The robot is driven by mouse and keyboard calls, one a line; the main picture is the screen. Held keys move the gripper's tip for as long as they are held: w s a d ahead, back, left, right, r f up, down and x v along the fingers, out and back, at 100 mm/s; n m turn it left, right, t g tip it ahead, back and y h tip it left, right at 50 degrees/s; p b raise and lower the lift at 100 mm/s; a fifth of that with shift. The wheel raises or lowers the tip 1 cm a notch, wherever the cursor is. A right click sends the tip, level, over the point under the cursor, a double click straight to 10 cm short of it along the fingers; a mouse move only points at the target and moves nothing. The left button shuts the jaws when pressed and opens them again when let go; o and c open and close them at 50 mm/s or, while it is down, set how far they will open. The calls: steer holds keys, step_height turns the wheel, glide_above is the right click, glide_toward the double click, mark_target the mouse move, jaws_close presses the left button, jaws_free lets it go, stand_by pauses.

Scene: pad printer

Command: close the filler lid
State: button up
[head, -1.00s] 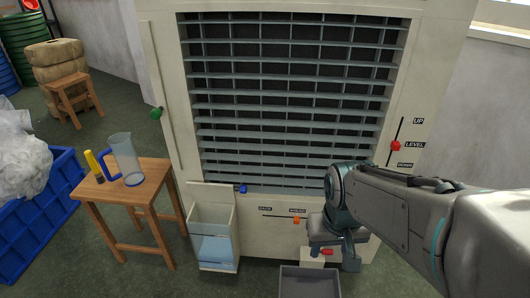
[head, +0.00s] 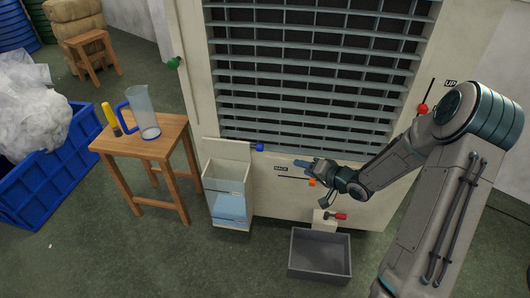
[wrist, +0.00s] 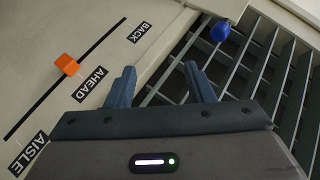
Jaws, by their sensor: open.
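The filler (head: 228,192) is a cream box with a clear front and bluish liquid inside, low on the left of the machine. Its lid (head: 228,149) stands up at the back edge, so the filler's top is open. My gripper (head: 308,165) is to the right of the filler, in front of the machine's lower panel, apart from the lid. In the wrist view my gripper's two fingers (wrist: 160,85) are spread with nothing between them. The lid is not in the wrist view.
A blue knob (head: 259,147) sits between the lid and my gripper. An orange slider (head: 311,183) is just below my gripper. A grey tray (head: 320,273) and a red-handled tap (head: 336,216) are below. A stool (head: 160,150) with a jug (head: 145,115) stands left.

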steer(key=w+a+y+b, duration=0.1)
steer(key=a+y, duration=0.1)
steer(key=a, duration=0.2)
steer(key=w+a+r+m+t+y+b, duration=0.1)
steer(key=w+a+y+b, duration=0.1)
steer(key=a, duration=0.2)
steer(key=w+a+m+y+b, duration=0.1)
steer(key=w+a+y, duration=0.1)
steer(key=a, duration=0.2)
steer(key=shift+w+a+r, duration=0.15)
steer(key=shift+r, duration=0.2)
steer(key=shift+w+a+r+b, duration=0.15)
steer(key=shift+w+a+b, duration=0.15)
steer(key=shift+w+a, duration=0.15)
steer(key=shift+a, duration=0.1)
jaws_close()
